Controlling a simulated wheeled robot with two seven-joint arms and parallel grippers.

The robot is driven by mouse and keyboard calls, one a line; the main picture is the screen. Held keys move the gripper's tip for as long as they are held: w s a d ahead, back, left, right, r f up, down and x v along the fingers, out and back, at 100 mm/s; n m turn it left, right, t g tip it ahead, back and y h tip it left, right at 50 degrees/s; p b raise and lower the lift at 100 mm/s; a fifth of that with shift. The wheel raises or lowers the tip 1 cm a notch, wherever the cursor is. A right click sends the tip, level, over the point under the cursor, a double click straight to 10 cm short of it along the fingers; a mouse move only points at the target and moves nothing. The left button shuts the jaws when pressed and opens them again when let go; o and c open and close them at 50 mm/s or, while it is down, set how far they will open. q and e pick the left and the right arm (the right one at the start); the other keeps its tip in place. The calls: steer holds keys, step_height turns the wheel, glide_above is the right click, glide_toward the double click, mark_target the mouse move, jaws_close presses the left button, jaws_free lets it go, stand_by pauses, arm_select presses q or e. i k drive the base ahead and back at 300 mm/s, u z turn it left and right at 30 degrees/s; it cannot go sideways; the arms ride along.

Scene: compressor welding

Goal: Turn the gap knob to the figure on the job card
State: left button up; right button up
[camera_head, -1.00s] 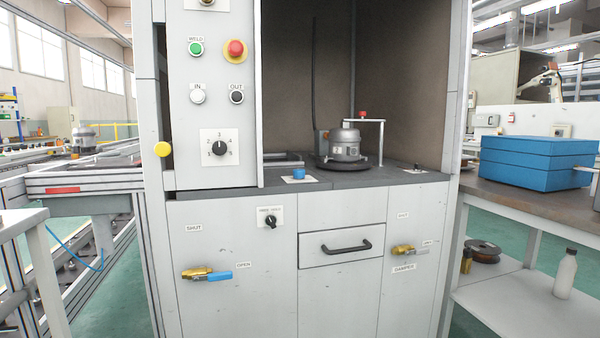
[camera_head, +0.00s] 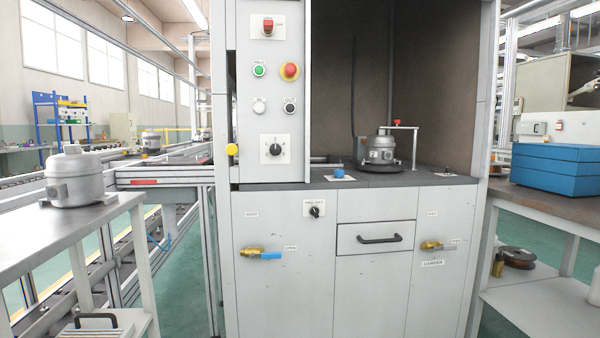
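The welding cabinet (camera_head: 285,285) stands ahead. Its upper panel (camera_head: 271,205) carries a black dial knob (camera_head: 275,150) on a white plate; its figures are too small to read now. A small blue knob (camera_head: 338,172) sits on a white plate on the dark worktop. A black rotary knob (camera_head: 315,211) is on the lower front, under a label I cannot read. I cannot tell which is the gap knob. No job card can be made out. Neither of my grippers is in view.
A grey compressor (camera_head: 386,150) stands inside the cabinet; another (camera_head: 76,177) is on the left bench (camera_head: 75,220). Valves with blue (camera_head: 270,255) and brass (camera_head: 432,245) handles and a drawer handle (camera_head: 380,239) project from the front. Blue boxes (camera_head: 552,165) sit on the right bench.

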mark_target(338, 172)
steer(key=u, duration=0.35)
steer(key=k, duration=0.8)
steer(key=z, duration=0.35)
steer(key=i, duration=0.55)
steer(key=z, duration=0.6)
steer(key=i, duration=0.7)
steer(key=u, duration=0.85)
steer(key=i, duration=0.45)
steer(key=u, duration=0.45)
